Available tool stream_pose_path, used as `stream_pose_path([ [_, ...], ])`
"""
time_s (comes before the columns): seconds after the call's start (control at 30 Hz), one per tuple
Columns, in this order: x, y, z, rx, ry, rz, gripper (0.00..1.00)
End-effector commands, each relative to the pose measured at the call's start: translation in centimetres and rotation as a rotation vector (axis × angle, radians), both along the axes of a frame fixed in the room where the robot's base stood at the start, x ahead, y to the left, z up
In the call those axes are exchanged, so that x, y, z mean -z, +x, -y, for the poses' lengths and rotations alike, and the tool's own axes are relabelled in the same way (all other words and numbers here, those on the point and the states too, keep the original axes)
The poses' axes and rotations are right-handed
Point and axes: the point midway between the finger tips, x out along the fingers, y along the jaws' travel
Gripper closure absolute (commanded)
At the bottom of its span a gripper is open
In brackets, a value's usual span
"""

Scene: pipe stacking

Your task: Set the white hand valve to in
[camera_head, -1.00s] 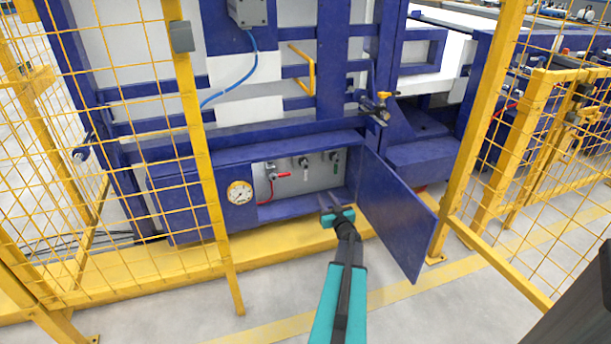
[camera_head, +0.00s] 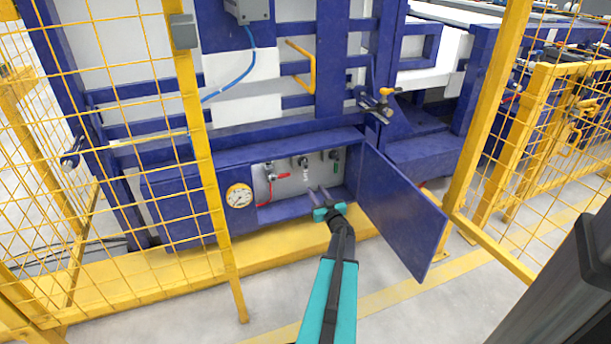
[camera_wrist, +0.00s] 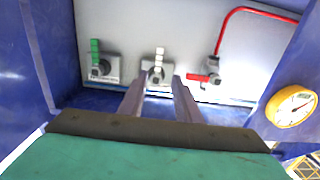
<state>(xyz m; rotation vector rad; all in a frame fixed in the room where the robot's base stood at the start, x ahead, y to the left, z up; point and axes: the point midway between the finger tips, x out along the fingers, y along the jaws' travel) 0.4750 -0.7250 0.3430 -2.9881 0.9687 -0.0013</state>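The white hand valve (camera_head: 305,170) is the middle one of three valves on the pale back panel inside the blue cabinet. Its handle hangs straight down in the head view. In the wrist view the white hand valve (camera_wrist: 158,62) shows upside down, handle pointing up, just beyond and between my fingertips. My gripper (camera_head: 318,190) is at the cabinet opening, below and a little right of the valve. In the wrist view my gripper (camera_wrist: 158,80) has its two fingers apart with nothing between them. They do not appear to touch the handle.
A red-handled valve (camera_head: 280,176) is on the left and a green-handled valve (camera_head: 335,158) on the right. A round gauge (camera_head: 239,195) sits on the cabinet front. The cabinet door (camera_head: 405,210) stands open at right. A yellow fence post (camera_head: 205,150) rises at left.

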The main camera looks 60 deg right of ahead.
Motion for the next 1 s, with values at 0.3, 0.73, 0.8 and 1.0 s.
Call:
stream_pose_path([
  [0.3,0.2,1.8,1.9,0.003,-0.001,0.0,0.7],
  [0.73,0.3,6.1,5.1,0.004,-0.001,0.0,0.7],
  [0.8,0.3,6.8,5.7,0.005,-0.002,-0.001,0.7],
  [1.0,0.2,8.7,7.0,0.005,-0.001,0.0,0.7],
])
